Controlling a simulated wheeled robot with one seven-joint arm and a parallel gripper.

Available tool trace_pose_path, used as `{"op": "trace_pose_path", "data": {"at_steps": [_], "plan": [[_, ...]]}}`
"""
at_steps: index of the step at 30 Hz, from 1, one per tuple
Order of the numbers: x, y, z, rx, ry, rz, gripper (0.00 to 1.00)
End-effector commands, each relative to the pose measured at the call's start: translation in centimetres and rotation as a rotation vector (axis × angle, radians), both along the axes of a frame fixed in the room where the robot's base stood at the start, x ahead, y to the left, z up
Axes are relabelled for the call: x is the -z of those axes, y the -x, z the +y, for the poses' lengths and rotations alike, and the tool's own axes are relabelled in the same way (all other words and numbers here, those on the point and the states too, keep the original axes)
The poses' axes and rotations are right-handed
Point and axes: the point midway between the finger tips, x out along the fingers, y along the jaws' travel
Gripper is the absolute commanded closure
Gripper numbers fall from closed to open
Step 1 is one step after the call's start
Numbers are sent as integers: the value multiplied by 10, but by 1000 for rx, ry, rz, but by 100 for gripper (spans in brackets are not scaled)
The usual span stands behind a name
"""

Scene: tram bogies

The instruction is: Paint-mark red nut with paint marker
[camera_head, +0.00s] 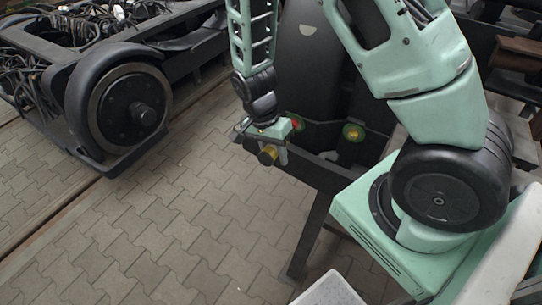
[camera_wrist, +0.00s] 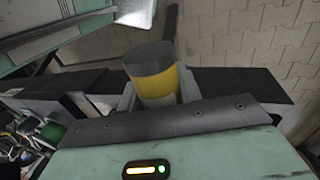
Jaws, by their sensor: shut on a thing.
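The paint marker, a yellow cylinder with a dark grey end, sits between the fingers of my gripper (camera_wrist: 158,98) in the wrist view. Its yellow body (camera_wrist: 157,84) is clear there, and its far end is hidden. In the head view my gripper (camera_head: 272,147) is shut on the marker (camera_head: 267,155), which hangs beside the black bogie frame. A small red part (camera_head: 297,124), likely the red nut, shows just right of my gripper against the frame. It is partly hidden, and I cannot tell whether the marker touches it.
A yellow nut-like part with a green surround (camera_head: 353,132) sits farther right on the black frame (camera_head: 322,172). Another bogie with a large wheel (camera_head: 130,108) and cables stands at the left. Paved floor (camera_head: 190,215) lies clear between them.

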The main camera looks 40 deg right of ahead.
Motion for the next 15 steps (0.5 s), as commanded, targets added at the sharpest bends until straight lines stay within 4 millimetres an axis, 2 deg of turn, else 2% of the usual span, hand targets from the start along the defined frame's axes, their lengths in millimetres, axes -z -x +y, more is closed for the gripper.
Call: {"op": "trace_pose_path", "data": {"at_steps": [15], "plan": [[0,-13,-31,1,0,-1,90]]}}
